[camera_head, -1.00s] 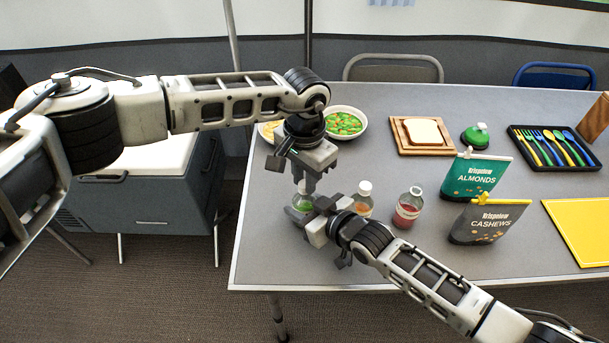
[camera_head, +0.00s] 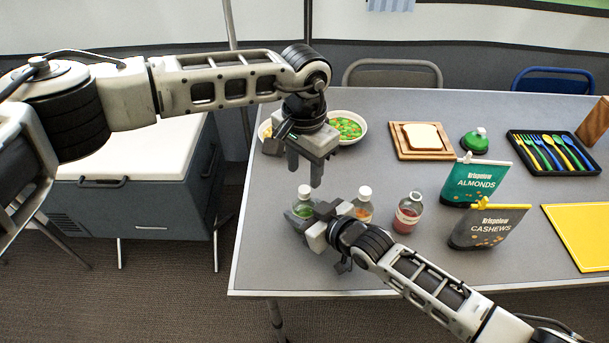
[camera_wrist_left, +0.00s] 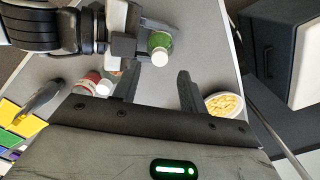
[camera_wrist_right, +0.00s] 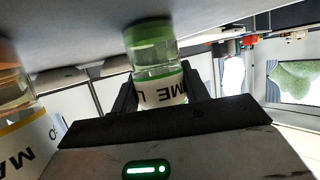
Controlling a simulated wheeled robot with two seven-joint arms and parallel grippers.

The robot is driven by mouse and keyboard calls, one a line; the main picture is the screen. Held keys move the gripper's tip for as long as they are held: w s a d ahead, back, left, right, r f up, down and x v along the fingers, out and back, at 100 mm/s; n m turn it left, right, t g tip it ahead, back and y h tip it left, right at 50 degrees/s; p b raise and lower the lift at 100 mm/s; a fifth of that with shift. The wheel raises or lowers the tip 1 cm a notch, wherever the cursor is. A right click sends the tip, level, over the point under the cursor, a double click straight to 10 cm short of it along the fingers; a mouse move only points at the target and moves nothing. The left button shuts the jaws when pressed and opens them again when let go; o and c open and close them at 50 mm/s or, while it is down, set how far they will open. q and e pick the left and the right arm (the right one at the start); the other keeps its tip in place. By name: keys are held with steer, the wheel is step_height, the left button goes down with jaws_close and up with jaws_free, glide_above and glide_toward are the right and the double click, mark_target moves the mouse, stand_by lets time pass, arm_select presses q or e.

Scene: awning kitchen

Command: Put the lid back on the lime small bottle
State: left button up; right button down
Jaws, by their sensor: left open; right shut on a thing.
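The lime small bottle (camera_head: 302,210) stands upright on the table, with green contents and a white lid (camera_head: 305,191) sitting on its neck. In the left wrist view the lid (camera_wrist_left: 159,57) covers the top of the green bottle (camera_wrist_left: 158,40). My right gripper (camera_head: 318,214) is shut around the bottle's side, and its fingers partly hide it in the head view. The right wrist view shows the lime label (camera_wrist_right: 160,91) between the fingers. My left gripper (camera_head: 304,173) is open and empty, just above the lid and apart from it.
An orange-labelled bottle with a white cap (camera_head: 362,207) stands close beside my right gripper. A red bottle (camera_head: 408,212) is farther right. The almonds bag (camera_head: 474,183) and cashews bag (camera_head: 487,227) stand beyond. A bowl (camera_head: 347,127) is behind my left gripper.

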arm_select(q)
steer(key=shift+c, duration=0.4)
steer(key=n, duration=0.6)
steer(key=shift+r, duration=0.3)
steer(key=n, duration=0.5)
steer(key=shift+r, duration=0.2)
steer(key=n, duration=0.5)
steer(key=shift+r, duration=0.2)
steer(key=n, duration=0.5)
steer(key=shift+r, duration=0.15)
steer(key=n, duration=0.4)
steer(key=shift+r+n, duration=0.2)
steer(key=shift+n, duration=0.2)
steer(key=n, duration=0.5)
steer(key=shift+r, duration=0.2)
steer(key=n, duration=0.4)
steer(key=shift+r, duration=0.2)
steer(key=n, duration=0.5)
steer(key=shift+r+n, duration=0.2)
steer(key=shift+n, duration=0.1)
